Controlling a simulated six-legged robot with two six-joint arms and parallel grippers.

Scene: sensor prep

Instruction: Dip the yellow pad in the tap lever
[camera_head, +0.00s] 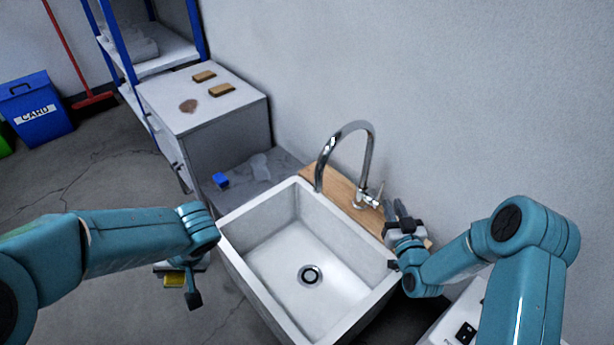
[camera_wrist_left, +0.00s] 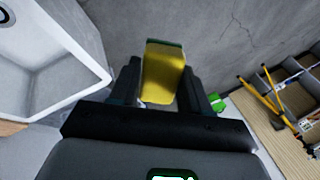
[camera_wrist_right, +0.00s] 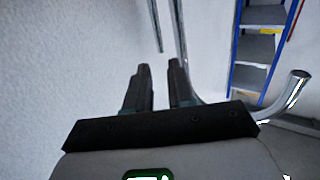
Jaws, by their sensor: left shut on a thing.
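The yellow pad (camera_head: 174,281) is held in my left gripper (camera_head: 182,283), beside the sink's left outer wall. In the left wrist view the pad (camera_wrist_left: 163,80) sits between both fingers, with a dark green layer along its far edge. A chrome tap (camera_head: 368,155) with a curved spout stands on a wooden ledge behind the sink. Its small lever (camera_head: 377,196) sticks out low on the right. My right gripper (camera_head: 397,210) is by the lever, its fingers slightly apart with a gap between them. In the right wrist view, the gap at this gripper (camera_wrist_right: 160,75) looks empty; contact with the lever cannot be told.
The white sink (camera_head: 258,275) looks empty, with a round drain (camera_head: 311,275). A blue cube (camera_head: 220,181) lies behind the sink. A blue bin (camera_head: 37,112) stands far left.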

